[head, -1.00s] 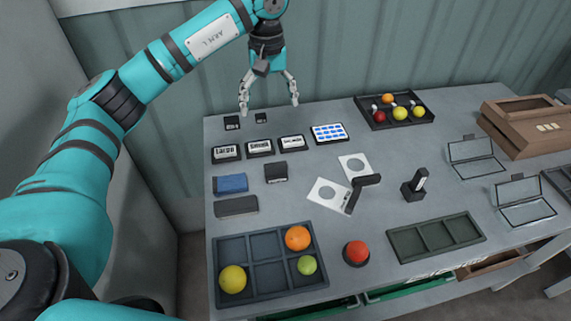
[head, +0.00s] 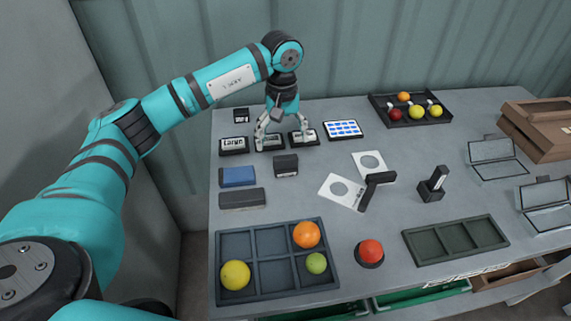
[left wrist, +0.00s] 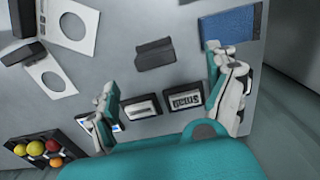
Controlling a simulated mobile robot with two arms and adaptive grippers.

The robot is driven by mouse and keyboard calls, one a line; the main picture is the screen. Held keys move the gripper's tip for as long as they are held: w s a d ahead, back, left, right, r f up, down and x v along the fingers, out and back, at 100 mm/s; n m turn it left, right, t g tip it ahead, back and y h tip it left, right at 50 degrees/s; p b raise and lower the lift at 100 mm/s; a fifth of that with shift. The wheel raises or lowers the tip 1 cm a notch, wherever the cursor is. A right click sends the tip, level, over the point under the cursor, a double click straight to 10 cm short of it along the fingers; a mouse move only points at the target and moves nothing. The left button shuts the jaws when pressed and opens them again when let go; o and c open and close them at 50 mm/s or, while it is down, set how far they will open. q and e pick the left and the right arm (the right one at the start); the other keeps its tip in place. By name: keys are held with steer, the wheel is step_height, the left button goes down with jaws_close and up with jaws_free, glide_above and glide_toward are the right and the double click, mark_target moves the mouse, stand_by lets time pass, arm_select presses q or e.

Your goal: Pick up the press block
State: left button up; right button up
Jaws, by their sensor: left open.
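A small dark block with a raised ridge (head: 286,166), which looks like the press block, lies on the grey table in front of the label blocks. It also shows in the left wrist view (left wrist: 155,53), flat on the table. My left gripper (head: 282,136) is open and empty, above the row of label blocks and just behind the dark block. In the left wrist view its spread fingers (left wrist: 160,72) stand on either side, with the dark block beyond them, apart from both. My right gripper is not in view.
Label blocks (head: 234,146) and a blue-and-white panel (head: 343,130) stand near the gripper. A blue block (head: 238,177) and a long dark block (head: 242,199) lie left. White cards (head: 342,192) lie right. A divided fruit tray (head: 270,223) is in front.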

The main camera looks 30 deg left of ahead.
mark_target(286, 157)
arm_select(q)
step_height(286, 157, down, 4)
steer(key=shift+f, duration=0.15)
steer(key=shift+w+d+f+p, duration=0.2)
steer(key=shift+f+p, duration=0.2)
steer(key=shift+f, duration=0.95)
steer(key=shift+w+d+f+p, duration=0.15)
steer(key=shift+f+p, duration=0.25)
steer(key=shift+f, duration=0.9)
steer(key=c, duration=1.3)
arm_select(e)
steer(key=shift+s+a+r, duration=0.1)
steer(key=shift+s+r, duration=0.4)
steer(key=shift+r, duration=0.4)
